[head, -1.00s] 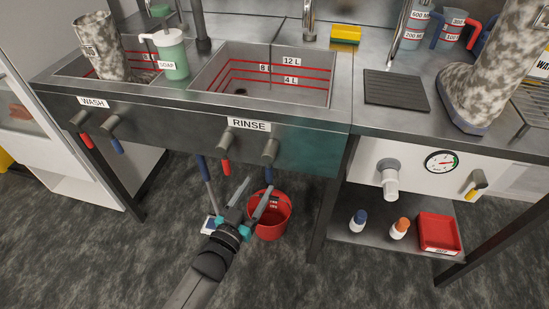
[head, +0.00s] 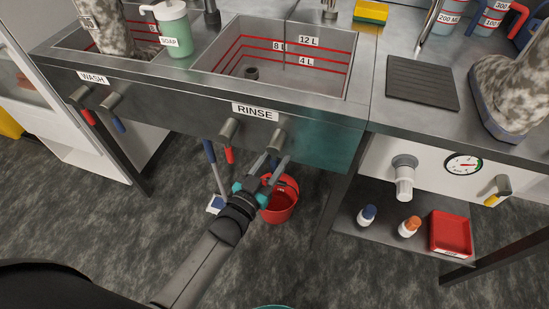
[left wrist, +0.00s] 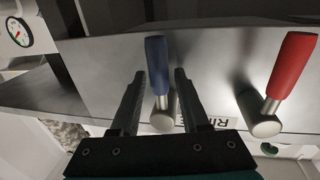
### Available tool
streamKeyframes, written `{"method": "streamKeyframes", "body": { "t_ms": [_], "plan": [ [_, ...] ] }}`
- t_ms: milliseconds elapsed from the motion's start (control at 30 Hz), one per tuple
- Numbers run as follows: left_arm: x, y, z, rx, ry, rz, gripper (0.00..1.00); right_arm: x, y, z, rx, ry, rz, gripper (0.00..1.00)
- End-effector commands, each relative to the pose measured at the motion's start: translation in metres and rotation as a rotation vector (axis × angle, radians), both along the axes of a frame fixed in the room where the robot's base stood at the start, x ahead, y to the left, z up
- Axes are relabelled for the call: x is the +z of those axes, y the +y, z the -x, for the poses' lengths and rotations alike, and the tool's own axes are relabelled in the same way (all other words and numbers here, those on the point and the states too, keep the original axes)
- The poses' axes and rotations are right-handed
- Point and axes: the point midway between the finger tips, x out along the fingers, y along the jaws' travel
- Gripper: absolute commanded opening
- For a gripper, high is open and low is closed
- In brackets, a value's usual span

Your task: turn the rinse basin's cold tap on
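The rinse basin (head: 330,88) is the steel sink marked RINSE. Its cold tap (head: 277,138) is the right one of two under the front edge. In the head view its blue handle is mostly hidden by my left gripper (head: 271,164). In the left wrist view the blue handle (left wrist: 157,65) lies between the two open fingers (left wrist: 156,92), with gaps beside it. The basin's red-handled tap (head: 229,154) is to the left, its handle hanging down; it also shows in the left wrist view (left wrist: 292,65). My right gripper is out of view.
A red bucket (head: 283,205) stands on the floor behind my gripper. A blue-handled tool (head: 212,160) leans left of it. The wash basin's taps (head: 110,104) are farther left. A shelf (head: 350,228) with bottles and a red tray (head: 450,233) is to the right.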

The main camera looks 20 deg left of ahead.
Motion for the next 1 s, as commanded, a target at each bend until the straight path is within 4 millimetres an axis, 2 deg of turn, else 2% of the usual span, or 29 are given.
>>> {"method": "streamKeyframes", "body": {
  "t_ms": [33,367,1000],
  "plan": [
    [0.0001,0.0000,-0.0001,0.000,0.000,0.000,0.38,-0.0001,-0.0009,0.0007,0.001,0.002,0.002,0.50],
    [0.0002,-0.0001,-0.0003,0.000,-0.001,0.000,0.01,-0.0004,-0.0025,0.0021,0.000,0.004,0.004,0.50],
    [0.0007,-0.0001,-0.0007,0.000,-0.002,-0.001,0.00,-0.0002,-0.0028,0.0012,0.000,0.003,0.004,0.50]
  ]
}}
